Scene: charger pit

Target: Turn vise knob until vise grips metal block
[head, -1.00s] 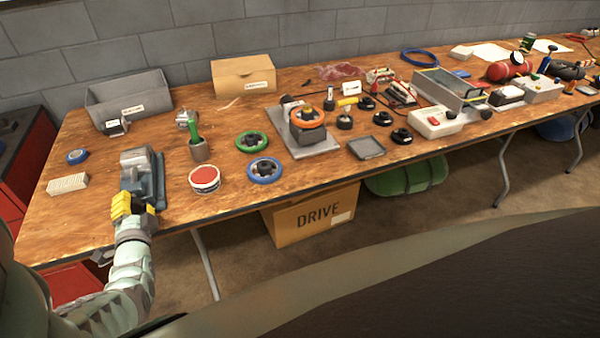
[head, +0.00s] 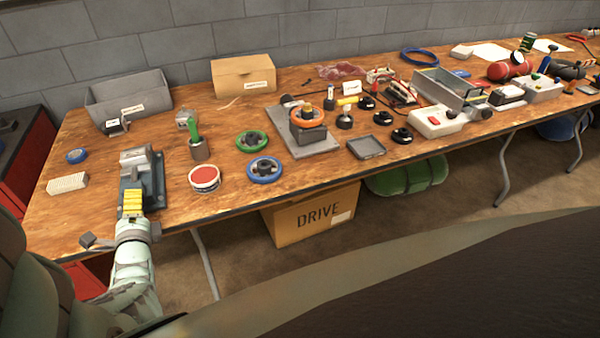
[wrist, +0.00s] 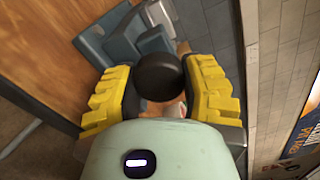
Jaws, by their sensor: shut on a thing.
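The grey-blue vise (head: 155,172) stands near the left front edge of the table in the head view. It also shows beyond my gripper in the wrist view (wrist: 115,38). My gripper (head: 132,203) is at the vise's front end, its yellow fingers around the knob. In the wrist view the black round knob (wrist: 160,75) sits between the two yellow fingers of my gripper (wrist: 160,92), which are shut on it. I cannot make out the metal block clearly, nor whether the jaws touch it.
A grey bin (head: 130,98) stands behind. The table's front edge lies just under my wrist.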

